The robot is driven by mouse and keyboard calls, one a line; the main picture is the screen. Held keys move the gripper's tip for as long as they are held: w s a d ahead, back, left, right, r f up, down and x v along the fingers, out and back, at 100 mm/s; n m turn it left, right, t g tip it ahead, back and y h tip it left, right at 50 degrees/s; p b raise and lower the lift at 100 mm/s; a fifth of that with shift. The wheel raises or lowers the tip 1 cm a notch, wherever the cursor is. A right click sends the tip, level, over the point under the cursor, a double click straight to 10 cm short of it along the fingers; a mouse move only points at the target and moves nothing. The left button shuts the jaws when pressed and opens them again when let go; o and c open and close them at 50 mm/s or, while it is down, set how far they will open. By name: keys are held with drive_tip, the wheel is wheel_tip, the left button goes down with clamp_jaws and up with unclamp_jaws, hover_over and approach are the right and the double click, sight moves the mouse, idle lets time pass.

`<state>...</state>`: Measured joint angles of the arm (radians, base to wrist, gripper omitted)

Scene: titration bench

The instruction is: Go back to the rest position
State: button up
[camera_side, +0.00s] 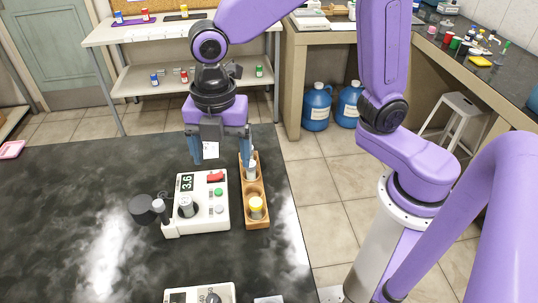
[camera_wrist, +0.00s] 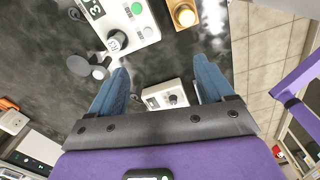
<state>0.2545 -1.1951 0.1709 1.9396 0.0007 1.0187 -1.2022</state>
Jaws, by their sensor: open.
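My gripper (camera_side: 221,148) hangs pointing down above the far part of the dark bench (camera_side: 80,200). Its two blue fingers are spread apart with nothing between them. The fingers also show in the wrist view (camera_wrist: 160,90), again wide apart and empty. Below and in front of the gripper in the side view is a white device (camera_side: 211,222) with a 3.6 display, a red and a green control and a grey-lidded vessel (camera_side: 186,206). The wooden rack (camera_side: 256,190) beside it holds a yellow-capped bottle (camera_side: 256,207) and a white bottle (camera_side: 251,169), which one finger partly overlaps in the picture.
A second white device with a dial (camera_side: 200,295) sits at the near edge of view. A dark round paddle (camera_side: 142,208) sticks out left of the first device. A pink tray (camera_side: 11,149) lies at the far left. The left part of the bench is mostly clear.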

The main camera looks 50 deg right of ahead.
drive_tip(key=s+d+f+m, duration=0.1)
drive_tip(key=s+d+m, duration=1.1)
drive_tip(key=s+d, duration=0.3)
drive_tip(key=shift+s+d+f, duration=0.35)
drive_tip(key=shift+d+f, duration=0.05)
drive_tip(key=shift+d, duration=0.8)
